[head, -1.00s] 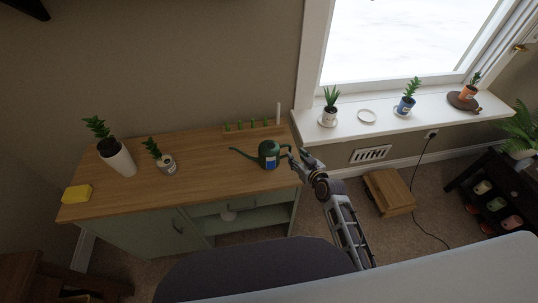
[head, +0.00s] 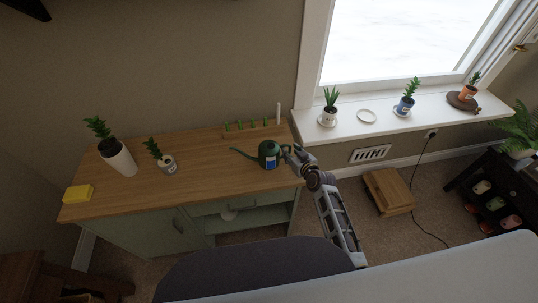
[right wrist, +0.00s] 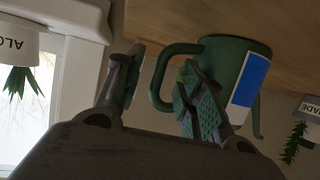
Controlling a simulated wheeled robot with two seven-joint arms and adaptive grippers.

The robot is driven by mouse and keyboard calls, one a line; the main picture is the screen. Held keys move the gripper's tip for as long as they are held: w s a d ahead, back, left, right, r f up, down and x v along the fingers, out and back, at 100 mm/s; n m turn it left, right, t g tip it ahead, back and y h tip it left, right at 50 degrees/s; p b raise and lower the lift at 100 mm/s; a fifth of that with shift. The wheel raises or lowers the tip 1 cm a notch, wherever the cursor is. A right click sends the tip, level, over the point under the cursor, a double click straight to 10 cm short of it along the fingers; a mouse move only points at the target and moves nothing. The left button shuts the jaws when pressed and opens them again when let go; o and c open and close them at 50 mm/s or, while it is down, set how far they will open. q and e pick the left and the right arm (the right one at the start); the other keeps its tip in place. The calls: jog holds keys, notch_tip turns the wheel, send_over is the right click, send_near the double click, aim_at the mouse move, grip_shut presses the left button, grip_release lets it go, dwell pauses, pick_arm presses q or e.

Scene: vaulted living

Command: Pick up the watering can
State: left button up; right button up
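The dark green watering can (head: 269,154) with a blue and white label stands on the wooden top of the cabinet, near its right end. Its spout points left and its handle is on the right. My right gripper (head: 289,153) is at the handle side. In the right wrist view the picture is upside down, and the can's body (right wrist: 232,68) and looped handle (right wrist: 163,72) show. The two fingers of my right gripper (right wrist: 158,92) are apart, with the handle's outer part between them. The right finger overlaps the handle loop. My left gripper is not in view.
The cabinet top (head: 205,185) also holds a white potted plant (head: 120,162), a small potted plant (head: 167,164), a yellow block (head: 77,193) and a wooden rack (head: 252,132) behind the can. The windowsill (head: 345,125) with pots is to the right.

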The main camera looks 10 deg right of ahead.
grip_shut()
jog(key=shift+w+r, duration=0.1)
jog(key=shift+r, duration=0.15)
dwell(0.4)
notch_tip(320, 180, up, 10)
jog(key=shift+f, duration=0.15)
dwell(0.5)
dwell(0.5)
